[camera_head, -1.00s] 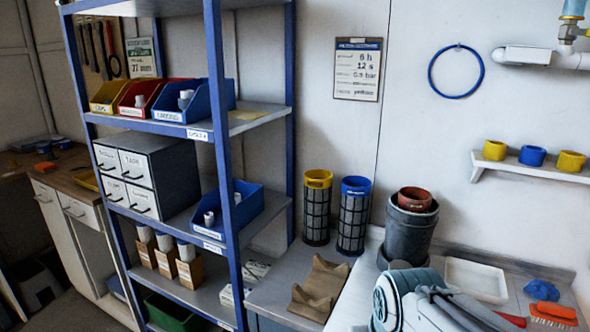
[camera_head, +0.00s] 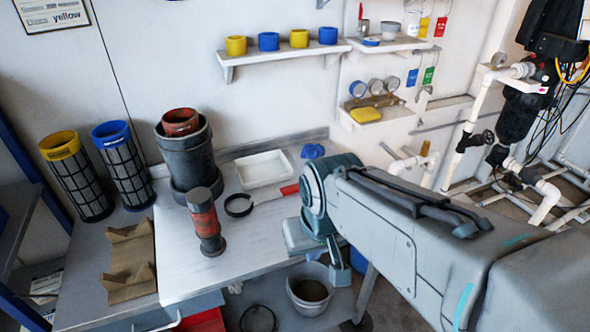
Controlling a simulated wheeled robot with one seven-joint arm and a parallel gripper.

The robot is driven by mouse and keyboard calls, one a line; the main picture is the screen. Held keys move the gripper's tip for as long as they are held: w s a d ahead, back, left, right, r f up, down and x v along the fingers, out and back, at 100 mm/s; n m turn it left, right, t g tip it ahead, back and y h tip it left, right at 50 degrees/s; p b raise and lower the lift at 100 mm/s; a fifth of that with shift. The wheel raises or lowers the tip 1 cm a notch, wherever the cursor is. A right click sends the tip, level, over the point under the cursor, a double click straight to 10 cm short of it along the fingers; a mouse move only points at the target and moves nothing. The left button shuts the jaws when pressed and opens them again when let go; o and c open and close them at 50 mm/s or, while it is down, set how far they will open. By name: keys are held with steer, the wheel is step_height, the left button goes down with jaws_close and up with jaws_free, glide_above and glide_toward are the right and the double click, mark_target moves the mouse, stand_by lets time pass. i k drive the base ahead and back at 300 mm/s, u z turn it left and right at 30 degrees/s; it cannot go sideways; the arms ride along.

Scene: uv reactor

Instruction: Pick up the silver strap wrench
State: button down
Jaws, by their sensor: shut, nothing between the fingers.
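A strap wrench lies on the pale bench, with a black loop (camera_head: 239,206), a thin greyish shaft and a red handle end (camera_head: 290,189). Whether its metal is silver is hard to tell at this size. The handle end lies close to my arm in the picture. My gripper (camera_head: 340,274) hangs below the wrist at the bench's right front edge, to the right of and nearer than the wrench. It is small and partly hidden by my arm; it looks shut and empty.
A red-and-black cylinder (camera_head: 205,222) stands left of the loop, before a dark grey pot (camera_head: 184,150). A white tray (camera_head: 264,169) and blue cloth (camera_head: 313,151) lie behind. Mesh filters (camera_head: 127,168) and brown holders (camera_head: 128,262) are left. A bucket (camera_head: 310,290) stands below the bench front.

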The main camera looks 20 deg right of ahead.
mark_target(256, 200)
steer(key=z, duration=0.05)
steer(key=k, duration=1.15)
steer(key=u, duration=0.7)
steer(key=i, duration=1.35)
steer(key=z, duration=0.95)
steer(key=i, duration=0.25)
steer(key=z, duration=0.25)
